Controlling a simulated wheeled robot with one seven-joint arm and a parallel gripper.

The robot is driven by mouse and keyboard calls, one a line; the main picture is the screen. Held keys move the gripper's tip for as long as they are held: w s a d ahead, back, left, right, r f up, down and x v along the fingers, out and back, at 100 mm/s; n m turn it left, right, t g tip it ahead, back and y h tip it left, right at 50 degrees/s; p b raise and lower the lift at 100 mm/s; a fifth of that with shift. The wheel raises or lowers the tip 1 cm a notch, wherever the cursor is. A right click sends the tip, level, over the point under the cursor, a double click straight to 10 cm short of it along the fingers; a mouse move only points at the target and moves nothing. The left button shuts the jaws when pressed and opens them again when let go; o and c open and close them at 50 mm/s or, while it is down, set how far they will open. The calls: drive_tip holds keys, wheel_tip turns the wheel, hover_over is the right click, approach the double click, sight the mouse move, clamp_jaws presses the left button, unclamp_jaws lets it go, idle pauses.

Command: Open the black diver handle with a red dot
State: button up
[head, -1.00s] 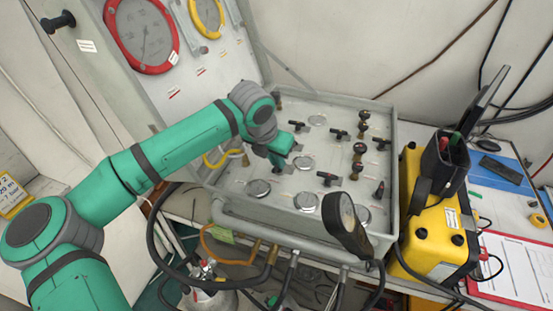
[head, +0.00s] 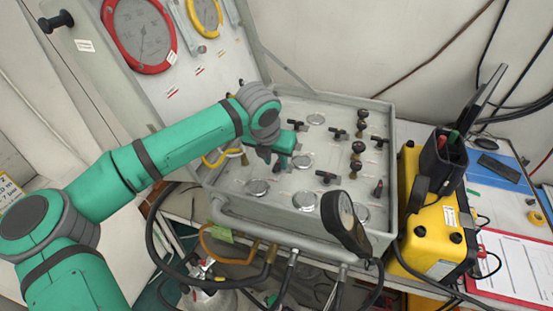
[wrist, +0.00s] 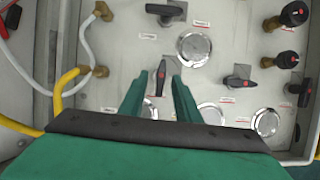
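My gripper (wrist: 159,76) points down at the grey air panel (wrist: 115,60), with its two green fingers apart. A black handle with a red dot (wrist: 160,84) shows between the fingers in the wrist view, its bar lying along them. I see a gap on each side of it, and cannot tell how deep the fingers reach. In the head view my gripper (head: 283,158) is over the left middle of the panel and largely hides that handle. Other black handles with red dots stand nearby, one above (wrist: 165,10) and one to the right (wrist: 238,81).
Round metal discs (wrist: 194,46) lie around the handle. Black knobs on brass stems (head: 361,122) stand at the right. A yellow hose (wrist: 65,92) and a white hose are at the left. A gauge (head: 346,222) rises at the front edge, and a yellow case (head: 430,225) stands right.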

drive_tip(key=v, duration=1.1)
drive_tip(key=shift+w+f, duration=0.1)
idle(0.5)
